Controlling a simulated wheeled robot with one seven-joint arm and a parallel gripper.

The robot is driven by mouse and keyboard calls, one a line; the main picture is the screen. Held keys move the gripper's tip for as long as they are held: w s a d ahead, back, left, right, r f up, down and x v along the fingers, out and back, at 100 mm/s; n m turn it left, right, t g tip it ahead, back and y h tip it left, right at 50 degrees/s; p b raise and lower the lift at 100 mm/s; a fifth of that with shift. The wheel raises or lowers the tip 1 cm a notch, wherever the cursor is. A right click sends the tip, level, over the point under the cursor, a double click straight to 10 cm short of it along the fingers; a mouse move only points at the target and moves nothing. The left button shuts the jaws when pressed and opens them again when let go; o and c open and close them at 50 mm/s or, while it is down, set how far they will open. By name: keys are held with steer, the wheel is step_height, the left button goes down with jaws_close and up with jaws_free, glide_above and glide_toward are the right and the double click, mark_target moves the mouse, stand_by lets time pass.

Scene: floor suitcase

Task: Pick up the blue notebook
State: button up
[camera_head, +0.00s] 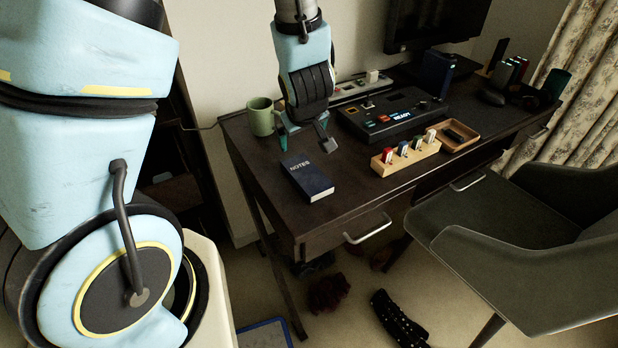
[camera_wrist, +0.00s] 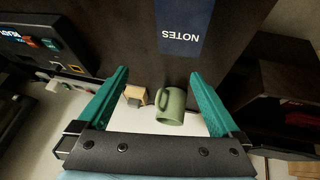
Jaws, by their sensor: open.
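The blue notebook (camera_head: 306,178), dark blue with "NOTES" on its cover, lies flat near the front left of the dark desk. In the wrist view the notebook (camera_wrist: 187,27) shows at the top, beyond the fingertips and cut off by the frame edge. My gripper (camera_head: 305,140) is open and empty above the desk, just behind the notebook in the head view. In the wrist view my gripper (camera_wrist: 159,75) has its two teal fingers spread apart. They do not touch the notebook.
A green mug (camera_head: 261,117) stands left of my gripper. A dark console (camera_head: 392,117), a wooden block with colored pieces (camera_head: 405,157) and a brown tray (camera_head: 453,136) are to the right. A grey chair (camera_head: 530,240) stands at the front right. The desk around the notebook is clear.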

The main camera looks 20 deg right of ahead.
mark_target(305, 172)
steer(key=s+d+f+t, duration=0.1)
steer(key=s, duration=0.1)
steer(key=s+d+f+t+y, duration=0.1)
steer(key=s+f, duration=0.1)
steer(key=s+d+f+t+y, duration=0.1)
steer(key=s, duration=0.2)
steer(key=shift+d+f+n, duration=0.2)
steer(key=shift+d+n, duration=0.1)
steer(key=shift+d, duration=0.1)
steer(key=s+t, duration=0.1)
steer(key=s, duration=0.1)
steer(key=s+a+t+y, duration=0.1)
steer(key=s+t+y, duration=0.1)
steer(key=s, duration=0.1)
steer(key=shift+s+a+t, duration=0.3)
steer(key=shift+a, duration=0.05)
steer(key=shift+s+a+r, duration=0.1)
steer(key=shift+s+a, duration=0.05)
steer(key=shift+s, duration=0.05)
steer(key=shift+w+a+t, duration=0.2)
steer(key=shift+w+t, duration=0.05)
steer(key=shift+t, duration=0.05)
steer(key=w, duration=0.1)
steer(key=w+f, duration=0.1)
steer(key=w, duration=0.1)
steer(key=shift+w+a+f+y, duration=0.2)
steer(key=shift+a+f+y, duration=0.1)
steer(key=shift+a, duration=0.05)
steer(key=shift+p+x, duration=1)
steer(key=shift+x, duration=2.1)
